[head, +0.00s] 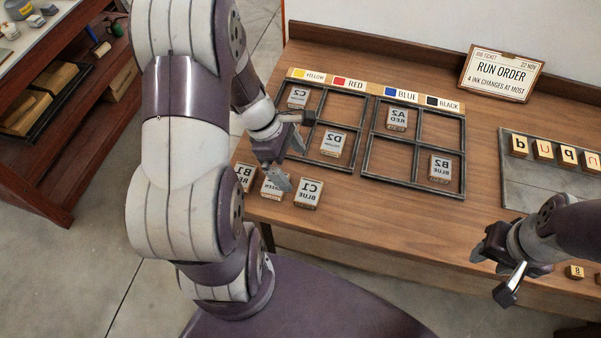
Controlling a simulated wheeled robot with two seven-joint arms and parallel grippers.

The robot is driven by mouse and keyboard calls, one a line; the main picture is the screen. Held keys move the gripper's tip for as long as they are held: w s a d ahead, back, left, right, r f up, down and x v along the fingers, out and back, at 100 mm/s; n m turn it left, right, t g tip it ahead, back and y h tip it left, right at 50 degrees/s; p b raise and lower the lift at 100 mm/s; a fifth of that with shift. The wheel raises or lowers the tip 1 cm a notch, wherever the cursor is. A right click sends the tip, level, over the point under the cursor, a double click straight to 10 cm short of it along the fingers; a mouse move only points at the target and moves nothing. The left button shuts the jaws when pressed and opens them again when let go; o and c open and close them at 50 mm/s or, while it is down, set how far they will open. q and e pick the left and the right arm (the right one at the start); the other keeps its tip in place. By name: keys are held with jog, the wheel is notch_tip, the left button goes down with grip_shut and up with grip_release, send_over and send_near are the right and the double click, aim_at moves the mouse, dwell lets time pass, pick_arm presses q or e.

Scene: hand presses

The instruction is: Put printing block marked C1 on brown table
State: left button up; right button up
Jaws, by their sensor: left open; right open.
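The printing block marked C1 (308,194), with "BLUE" under its mark, lies on the brown table (390,214) near its front left edge. Its lettering reads mirrored. My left gripper (291,164) is open and empty, above and slightly left of the C1 block, apart from it. One of its fingers partly covers a neighbouring block marked GREEN (272,186). My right gripper (491,277) is open and empty near the table's front edge at the right.
Block B1 (244,177) lies left of the GREEN block. Two dark frames (414,179) hold blocks C2 (298,97), D2 (332,145), A2 (397,118) and B2 (440,168). A RUN ORDER sign (500,75) stands behind. A grey tray (517,190) with letter tiles is at right.

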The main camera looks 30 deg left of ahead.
pick_arm(q)
jog(key=s+d+r+m+y, duration=0.1)
jog(key=d+r+m+y, duration=0.1)
jog(key=m, duration=0.8)
jog(key=s+d+r+m+y, duration=0.2)
jog(key=d+r+m, duration=0.2)
jog(key=m, duration=0.7)
jog(key=shift+s, duration=0.15)
